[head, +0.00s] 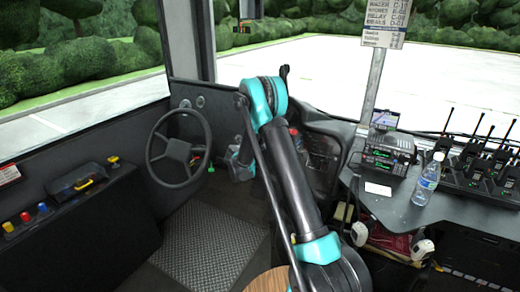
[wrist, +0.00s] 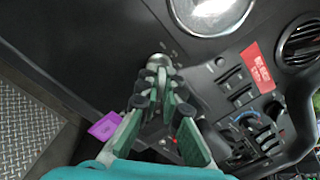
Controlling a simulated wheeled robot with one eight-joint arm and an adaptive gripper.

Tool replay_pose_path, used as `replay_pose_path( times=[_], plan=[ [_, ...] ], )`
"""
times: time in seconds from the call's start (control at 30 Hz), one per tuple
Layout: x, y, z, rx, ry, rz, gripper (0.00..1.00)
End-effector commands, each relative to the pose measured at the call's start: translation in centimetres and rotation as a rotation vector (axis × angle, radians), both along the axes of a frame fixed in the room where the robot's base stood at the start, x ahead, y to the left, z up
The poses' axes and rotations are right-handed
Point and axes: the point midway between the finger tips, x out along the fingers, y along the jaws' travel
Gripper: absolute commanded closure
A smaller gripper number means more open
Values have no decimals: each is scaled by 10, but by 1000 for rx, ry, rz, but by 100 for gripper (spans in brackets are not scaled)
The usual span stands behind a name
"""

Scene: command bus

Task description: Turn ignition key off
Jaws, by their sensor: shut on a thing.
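My gripper (wrist: 158,88) is at the dark dashboard panel in the wrist view, its fingers closed together at a small round metal ignition fitting (wrist: 160,61). It is shut on the ignition key, which is mostly hidden between the fingertips. I cannot make out the angle of the key. A flat purple tag (wrist: 104,126) shows just left of the fingers; I cannot tell what it is attached to. In the head view my gripper (head: 240,164) is low beside the steering wheel, and my arm hides much of the panel around it.
The black steering wheel (head: 179,147) stands close to the left of my gripper. In the wrist view, a round gauge (wrist: 210,12), a red label (wrist: 257,66) and a switch panel (wrist: 237,88) lie to the right. A desk with a water bottle (head: 427,180) and radios (head: 483,172) is at right.

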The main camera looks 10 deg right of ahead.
Motion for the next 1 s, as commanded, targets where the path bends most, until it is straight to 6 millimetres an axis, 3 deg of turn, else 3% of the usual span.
replay_pose_path(
  times=[0.13,0.17,0.3,0.77,1.0],
  plan=[
    [3,-3,1,-3,-2,-1,100],
    [3,-3,1,-3,-2,-1,90],
    [2,-3,1,-3,-2,-1,73],
    [0,0,1,-1,-1,0,73],
    [-21,16,10,-1,-1,1,73]
  ],
)
